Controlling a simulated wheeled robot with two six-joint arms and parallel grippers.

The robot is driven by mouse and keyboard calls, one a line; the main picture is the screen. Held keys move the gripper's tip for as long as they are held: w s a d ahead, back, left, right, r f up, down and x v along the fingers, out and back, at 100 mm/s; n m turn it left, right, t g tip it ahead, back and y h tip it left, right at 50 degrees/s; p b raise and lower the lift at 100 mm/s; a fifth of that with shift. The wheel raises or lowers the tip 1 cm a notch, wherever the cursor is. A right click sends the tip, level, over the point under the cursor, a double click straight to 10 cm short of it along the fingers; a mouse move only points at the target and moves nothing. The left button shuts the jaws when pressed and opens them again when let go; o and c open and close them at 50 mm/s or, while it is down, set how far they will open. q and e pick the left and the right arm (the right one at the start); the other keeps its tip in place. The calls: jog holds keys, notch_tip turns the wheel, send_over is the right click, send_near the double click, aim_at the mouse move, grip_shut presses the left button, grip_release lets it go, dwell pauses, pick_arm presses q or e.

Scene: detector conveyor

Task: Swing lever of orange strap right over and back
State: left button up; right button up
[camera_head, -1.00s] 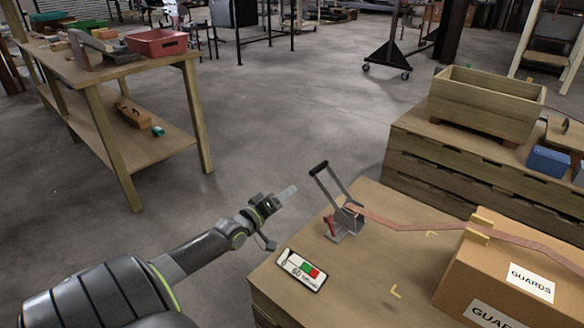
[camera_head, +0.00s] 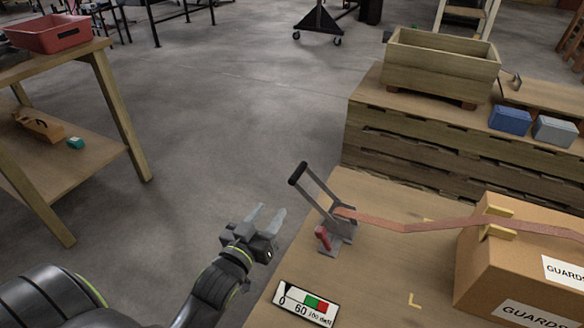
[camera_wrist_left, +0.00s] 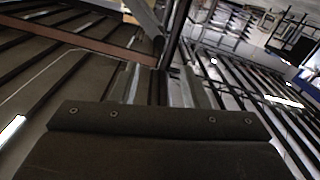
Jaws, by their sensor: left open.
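A grey metal ratchet buckle (camera_head: 338,228) stands on the wooden table top. Its lever (camera_head: 318,188) slants up and to the left, with a black grip (camera_head: 298,173) at the end. The orange-brown strap (camera_head: 420,226) runs right from the buckle and over a cardboard box. A small red part (camera_head: 323,238) shows on the buckle's near side. My left gripper (camera_head: 266,216) is open and empty, left of the buckle and apart from the lever in the head view. In the left wrist view, the open jaws show only dimly. My right gripper is not in view.
A tension gauge card (camera_head: 306,304) lies near the table's left edge. The cardboard box (camera_head: 500,262) with yellow corner guards (camera_head: 496,222) stands to the right. A wooden crate (camera_head: 440,68) and two blocks sit on stacked pallets behind. Bare floor lies left of the table.

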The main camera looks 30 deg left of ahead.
aim_at(303, 167)
pick_arm(q)
jog(key=w, duration=0.5)
jog(key=w+b, duration=0.1)
jog(key=w, duration=0.9)
jog(key=shift+w+a+f+b, duration=0.1)
jog(key=shift+w+a+b, duration=0.15)
jog(key=shift+a+b, duration=0.15)
jog(key=shift+w, duration=0.5)
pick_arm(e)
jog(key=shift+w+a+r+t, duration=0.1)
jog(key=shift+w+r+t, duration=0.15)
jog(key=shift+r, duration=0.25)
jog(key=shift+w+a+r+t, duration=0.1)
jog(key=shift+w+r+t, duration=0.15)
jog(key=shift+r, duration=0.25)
pick_arm(q)
jog(key=shift+c, duration=0.4)
jog(key=c, duration=0.7)
grip_shut()
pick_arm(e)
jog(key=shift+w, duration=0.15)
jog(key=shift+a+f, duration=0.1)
